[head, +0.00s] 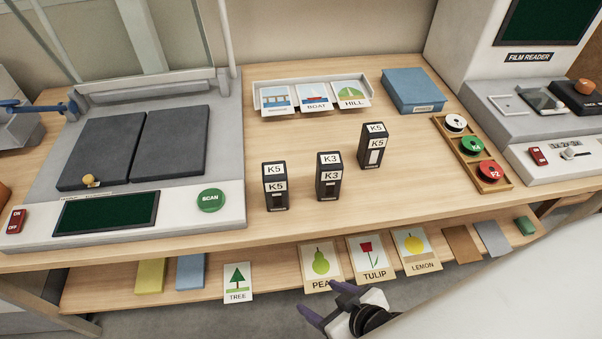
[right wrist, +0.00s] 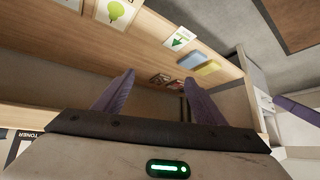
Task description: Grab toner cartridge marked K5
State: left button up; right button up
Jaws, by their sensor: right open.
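Three dark toner cartridges stand upright on the desk in the head view. The left one (head: 275,199) and the back right one (head: 373,147) are marked K5. The middle one (head: 328,189) is marked K3. My right gripper (head: 322,300) is in front of the desk edge, low, apart from all three. Its purple fingers are spread and empty in the right wrist view (right wrist: 158,80), facing the shelf under the desktop. My left gripper is not in the head view; a purple piece at the right edge of the right wrist view may be part of it.
A scanner (head: 228,230) fills the desk's left side. A card tray (head: 310,84), blue box (head: 414,90), spool rack (head: 496,184) and film reader (head: 470,50) stand behind and right. The lower shelf (head: 105,290) holds several cards. Desk in front of the cartridges is clear.

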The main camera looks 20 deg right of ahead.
jog(key=w+r+g+h+b, duration=0.1)
jog(key=w+r+h+b, duration=0.1)
jog(key=w+r+b, duration=0.15)
jog(key=m+t+h+b, duration=0.1)
jog(key=m+t+h, duration=0.3)
jog(key=m+t, duration=0.2)
send_near(276, 185)
jog(key=w, duration=0.3)
jog(key=x, duration=0.4)
jog(key=shift+d+f, duration=0.2)
jog(key=shift+d, duration=0.25)
jog(key=shift+w+d+f, duration=0.15)
jog(key=shift+w+f, duration=0.15)
jog(key=shift+w, duration=0.25)
jog(key=x, duration=0.4)
jog(key=shift+w+f, duration=0.2)
jog(key=shift+f, duration=0.25)
jog(key=shift+c, duration=1.3)
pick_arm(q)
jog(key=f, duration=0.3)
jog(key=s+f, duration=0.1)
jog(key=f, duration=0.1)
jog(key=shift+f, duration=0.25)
pick_arm(e)
jog(key=c, duration=1.1)
